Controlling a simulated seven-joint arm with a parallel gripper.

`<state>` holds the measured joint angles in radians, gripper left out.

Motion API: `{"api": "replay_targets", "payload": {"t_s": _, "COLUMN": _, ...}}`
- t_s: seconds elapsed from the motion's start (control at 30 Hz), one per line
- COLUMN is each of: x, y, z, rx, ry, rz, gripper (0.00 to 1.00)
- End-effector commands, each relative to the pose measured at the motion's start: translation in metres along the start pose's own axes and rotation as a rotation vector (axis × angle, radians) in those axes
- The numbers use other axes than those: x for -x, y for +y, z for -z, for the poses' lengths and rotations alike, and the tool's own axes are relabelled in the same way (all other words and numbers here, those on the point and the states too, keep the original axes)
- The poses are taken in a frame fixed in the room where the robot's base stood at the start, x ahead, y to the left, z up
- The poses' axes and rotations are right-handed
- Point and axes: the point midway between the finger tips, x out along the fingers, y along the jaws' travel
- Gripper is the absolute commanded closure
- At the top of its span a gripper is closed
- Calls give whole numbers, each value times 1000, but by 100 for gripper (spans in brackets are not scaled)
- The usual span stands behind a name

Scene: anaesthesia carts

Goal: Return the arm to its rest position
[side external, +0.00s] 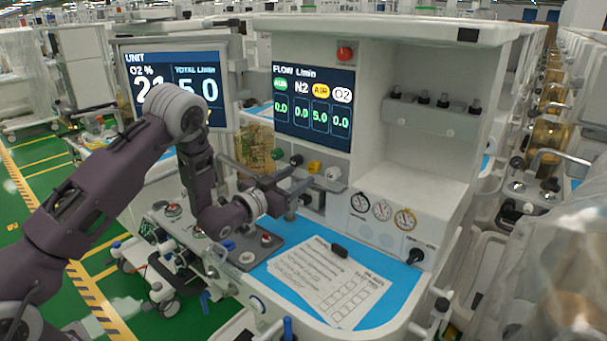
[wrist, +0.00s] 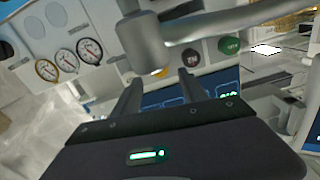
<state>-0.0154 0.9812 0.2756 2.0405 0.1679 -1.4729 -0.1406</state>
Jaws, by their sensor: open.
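My arm reaches in from the left in the side external view, bent at the elbow in front of the cart's left screen. My gripper (side external: 300,192) is near the flow knobs, above the back of the work surface. In the wrist view my gripper (wrist: 160,92) has its two dark fingers apart, with nothing seen held between them. A grey cylindrical post with a side pipe (wrist: 147,42) stands just beyond the fingers; I cannot tell whether they touch it. A green knob (wrist: 228,45) and a dark knob (wrist: 190,61) show behind.
The anaesthesia cart's flow screen (side external: 313,105) rises behind my gripper. Three round gauges (side external: 381,210) are to its right. A printed checklist (side external: 330,280) lies on the blue work surface (side external: 398,283). The left screen (side external: 220,92) is close behind my arm. Green floor is open at left.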

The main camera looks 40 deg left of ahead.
Motion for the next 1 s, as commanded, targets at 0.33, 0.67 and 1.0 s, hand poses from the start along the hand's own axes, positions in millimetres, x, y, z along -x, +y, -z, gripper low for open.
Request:
{"api": "replay_targets", "payload": {"t_s": 0.33, "x": 0, "y": -4, "z": 19, "rx": 8, "ry": -33, "rz": 23, "gripper": 49}}
{"api": "replay_targets", "payload": {"t_s": 0.67, "x": 138, "y": 6, "z": 140, "rx": 128, "ry": -537, "rz": 84, "gripper": 49}}
{"api": "replay_targets", "payload": {"t_s": 1.0, "x": 399, "y": 59, "z": 132, "rx": 108, "ry": -1009, "rz": -43, "gripper": 49}}
